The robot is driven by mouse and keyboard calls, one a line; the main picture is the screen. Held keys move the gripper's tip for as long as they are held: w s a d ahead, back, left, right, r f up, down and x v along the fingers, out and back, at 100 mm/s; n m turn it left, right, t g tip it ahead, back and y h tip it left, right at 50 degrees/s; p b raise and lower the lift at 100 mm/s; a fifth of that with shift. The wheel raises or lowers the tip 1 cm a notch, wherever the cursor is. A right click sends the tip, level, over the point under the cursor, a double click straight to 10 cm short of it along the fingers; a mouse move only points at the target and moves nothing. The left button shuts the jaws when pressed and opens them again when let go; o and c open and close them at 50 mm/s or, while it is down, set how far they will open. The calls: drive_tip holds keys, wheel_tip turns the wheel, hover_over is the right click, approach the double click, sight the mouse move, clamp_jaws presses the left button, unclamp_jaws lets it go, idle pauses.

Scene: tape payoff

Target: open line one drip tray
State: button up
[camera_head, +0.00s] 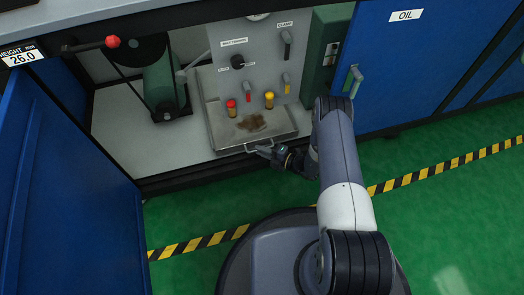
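The drip tray (222,128) is a shallow grey metal tray with a brown stain on its floor. It sits in the open cabinet below a panel, near the cabinet's front edge. A thin wire handle (252,148) is on its front wall. My gripper (264,151) is at the right part of this handle, its fingertips pointing left. The fingers are small and dark here, and I cannot tell whether they are closed around the handle or only beside it.
A grey panel (226,58) with a black knob and red and yellow levers stands behind the tray. A green motor (161,82) is at left. Blue doors flank the opening, one labelled OIL (406,15). A yellow-black floor stripe (208,241) crosses the open green floor.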

clamp_jaws()
drive_tip(key=shift+s, duration=0.15)
